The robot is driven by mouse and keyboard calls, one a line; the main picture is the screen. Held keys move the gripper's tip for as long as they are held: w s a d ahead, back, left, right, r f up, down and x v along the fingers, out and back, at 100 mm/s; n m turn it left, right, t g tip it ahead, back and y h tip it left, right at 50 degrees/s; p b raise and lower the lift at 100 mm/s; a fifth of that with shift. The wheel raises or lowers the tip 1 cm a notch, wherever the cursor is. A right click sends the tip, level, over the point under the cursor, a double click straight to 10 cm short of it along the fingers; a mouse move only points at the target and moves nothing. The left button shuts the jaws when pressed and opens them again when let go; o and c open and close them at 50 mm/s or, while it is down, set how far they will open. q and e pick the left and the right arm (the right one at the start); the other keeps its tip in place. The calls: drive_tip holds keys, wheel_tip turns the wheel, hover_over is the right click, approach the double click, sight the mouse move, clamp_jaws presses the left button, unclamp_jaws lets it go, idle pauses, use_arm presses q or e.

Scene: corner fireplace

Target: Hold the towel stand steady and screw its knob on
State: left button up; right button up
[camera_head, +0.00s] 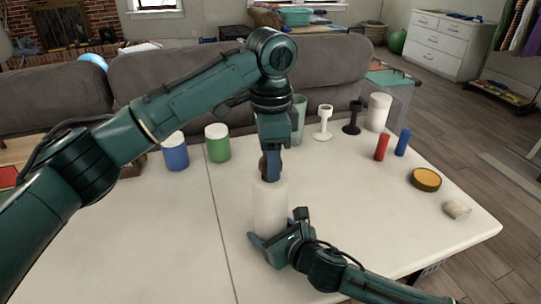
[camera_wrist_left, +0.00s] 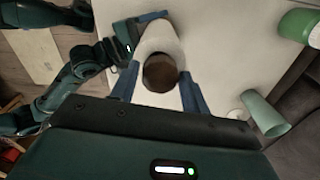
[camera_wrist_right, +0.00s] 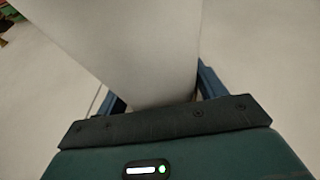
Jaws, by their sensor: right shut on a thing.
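The towel stand (camera_head: 270,208) is upright on the table with a white roll around it. It fills the middle of the right wrist view (camera_wrist_right: 150,45). The brown round knob (camera_wrist_left: 160,73) is at its top; whether it is threaded on cannot be told. My left gripper (camera_head: 270,170) points down over the top. Its fingers (camera_wrist_left: 161,80) are on both sides of the knob, with small gaps showing in the left wrist view. My right gripper (camera_head: 274,232) is shut on the lower part of the white roll, coming from the front right.
A blue jar (camera_head: 175,155), a green jar (camera_head: 218,148) and a pale green cup (camera_head: 299,120) stand behind. White (camera_head: 323,122) and black (camera_head: 353,118) goblets, red (camera_head: 382,147) and blue (camera_head: 402,142) cylinders and a yellow-topped tin (camera_head: 426,179) are at right. The front left tabletop is clear.

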use_arm(q)
drive_tip(key=o, duration=0.3)
drive_tip(key=shift+o, duration=0.2)
wheel_tip(320, 180, up, 12)
idle(0.4)
use_arm(e)
drive_tip(key=o, duration=1.9)
drive_tip(key=shift+o, duration=0.2)
